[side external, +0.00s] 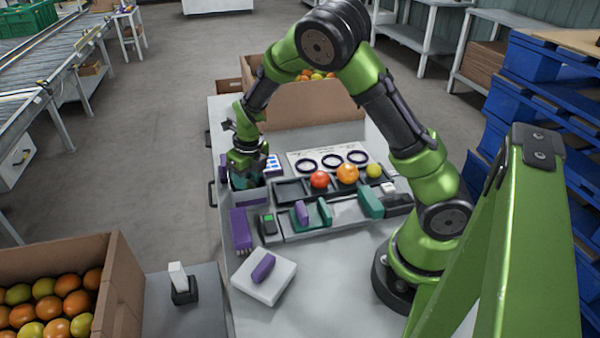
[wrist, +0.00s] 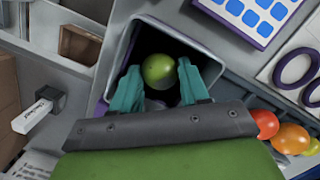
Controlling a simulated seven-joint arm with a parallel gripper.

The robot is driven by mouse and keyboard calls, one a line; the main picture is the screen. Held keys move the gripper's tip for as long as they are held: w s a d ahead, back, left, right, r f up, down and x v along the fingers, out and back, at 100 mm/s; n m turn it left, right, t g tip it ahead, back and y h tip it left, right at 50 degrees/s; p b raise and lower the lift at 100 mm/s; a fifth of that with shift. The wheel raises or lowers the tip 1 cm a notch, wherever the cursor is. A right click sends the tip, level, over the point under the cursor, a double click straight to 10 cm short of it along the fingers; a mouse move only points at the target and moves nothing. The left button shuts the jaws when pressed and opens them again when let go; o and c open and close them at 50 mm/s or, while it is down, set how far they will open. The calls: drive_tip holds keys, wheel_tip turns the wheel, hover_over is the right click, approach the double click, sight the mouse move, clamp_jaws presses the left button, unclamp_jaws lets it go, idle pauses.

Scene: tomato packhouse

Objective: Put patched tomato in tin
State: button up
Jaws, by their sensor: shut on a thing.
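A green tomato (wrist: 159,71) with a lighter patch of sheen shows in the wrist view between the teal fingertips of my gripper (wrist: 160,80). My gripper is shut on it. The tomato is over or inside the mouth of the square grey tin (wrist: 192,42); its exact height there I cannot tell. In the side external view my gripper (side external: 248,178) points down into the tin (side external: 250,197) at the left of the table, and the tomato is hidden.
Right of the tin, a dark tray (side external: 291,191) has an empty left compartment; red (side external: 319,180), orange (side external: 347,173) and yellow-green (side external: 374,171) tomatoes sit along it. A card with purple rings (side external: 332,160) lies behind. A white block (side external: 264,277) with a purple piece stands in front.

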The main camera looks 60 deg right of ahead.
drive_tip(key=shift+f, duration=0.55)
drive_tip(key=o, duration=0.8)
drive_tip(key=shift+d, duration=0.1)
drive_tip(key=shift+c, duration=1.3)
drive_tip(key=shift+r, duration=3.5)
